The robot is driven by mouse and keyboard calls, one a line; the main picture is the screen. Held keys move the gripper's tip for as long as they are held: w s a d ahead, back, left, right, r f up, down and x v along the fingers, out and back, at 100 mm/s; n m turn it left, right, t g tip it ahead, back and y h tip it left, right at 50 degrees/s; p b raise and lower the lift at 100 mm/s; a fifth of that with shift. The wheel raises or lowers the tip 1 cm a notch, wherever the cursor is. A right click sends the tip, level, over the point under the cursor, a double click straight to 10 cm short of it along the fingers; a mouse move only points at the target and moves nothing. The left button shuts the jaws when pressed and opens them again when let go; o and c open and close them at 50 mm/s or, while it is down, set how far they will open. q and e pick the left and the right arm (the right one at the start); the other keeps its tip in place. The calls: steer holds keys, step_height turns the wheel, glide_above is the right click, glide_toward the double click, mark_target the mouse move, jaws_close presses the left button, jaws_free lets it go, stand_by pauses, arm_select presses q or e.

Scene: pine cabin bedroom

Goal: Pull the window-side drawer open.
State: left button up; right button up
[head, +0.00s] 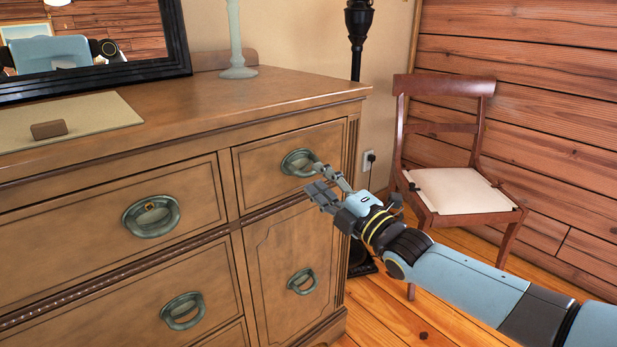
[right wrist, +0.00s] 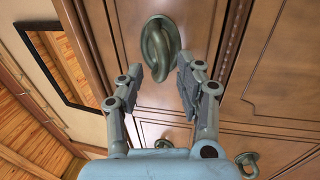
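The upper right drawer (head: 265,177) of the wooden dresser is shut, its front flush with the frame. It has a green ring handle (head: 300,162). No window shows, so I cannot tell from the pictures which side is the window side. My right gripper (head: 322,184) is open, just in front and to the right of this handle. In the right wrist view, a handle (right wrist: 156,47) lies just beyond and between the parted fingertips (right wrist: 172,74). The fingers do not grip it; whether one touches it is unclear. My left gripper is not in view.
The upper left drawer (head: 95,228) and a lower door (head: 287,250) are shut. A mirror (head: 75,50), mat (head: 95,115), small brown block (head: 49,129) and pale green stand (head: 236,40) sit on top. A chair (head: 455,188) stands right, behind my right arm.

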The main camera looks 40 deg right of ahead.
mark_target(309, 172)
steer(key=x, duration=0.4)
steer(key=shift+w+b, duration=0.1)
steer(key=shift+b, duration=0.2)
steer(key=shift+f, duration=0.1)
jaws_close()
